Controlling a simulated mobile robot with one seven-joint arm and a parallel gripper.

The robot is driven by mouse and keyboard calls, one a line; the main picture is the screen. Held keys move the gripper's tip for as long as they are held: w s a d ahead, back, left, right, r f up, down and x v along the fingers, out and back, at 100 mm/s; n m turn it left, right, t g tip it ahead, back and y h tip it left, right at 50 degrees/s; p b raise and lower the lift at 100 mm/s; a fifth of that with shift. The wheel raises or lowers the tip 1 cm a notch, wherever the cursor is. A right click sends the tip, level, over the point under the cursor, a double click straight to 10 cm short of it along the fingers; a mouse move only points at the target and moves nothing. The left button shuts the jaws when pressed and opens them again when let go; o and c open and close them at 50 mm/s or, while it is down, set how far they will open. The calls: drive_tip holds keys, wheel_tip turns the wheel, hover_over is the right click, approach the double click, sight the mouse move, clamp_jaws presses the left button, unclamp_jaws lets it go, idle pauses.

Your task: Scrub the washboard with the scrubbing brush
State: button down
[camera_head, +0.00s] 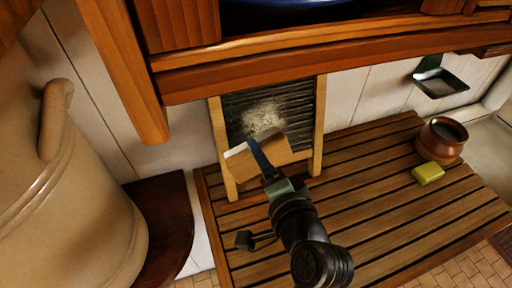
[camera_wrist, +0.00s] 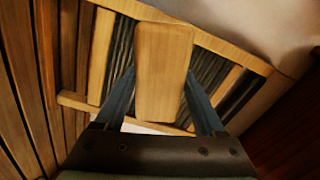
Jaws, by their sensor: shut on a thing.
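The washboard (camera_head: 295,101) has a wooden frame and a dark ribbed panel. It stands upright against the white wall, its feet on the slatted bench. A pale, foamy-looking patch (camera_head: 262,117) marks the middle of the panel. My gripper (camera_head: 258,155) is shut on the wooden block of the scrubbing brush (camera_head: 275,150), in front of the lower panel. White bristles show at its left edge. In the wrist view the brush (camera_wrist: 163,70) sits between both fingers, with the washboard (camera_wrist: 100,55) behind it. I cannot tell whether the bristles touch the panel.
On the slatted bench (camera_head: 385,215) stand a copper-brown pot (camera_head: 442,140) and a yellow soap bar (camera_head: 427,173) at the right. A green dish (camera_head: 440,83) hangs on the wall. A wooden cabinet (camera_head: 300,62) overhangs the washboard. A large beige jug (camera_head: 60,200) stands at the left.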

drive_tip(key=shift+b+x, duration=0.7)
drive_tip(key=shift+x, duration=1.9)
drive_tip(key=shift+w+a, duration=0.2)
drive_tip(key=shift+w, duration=0.25)
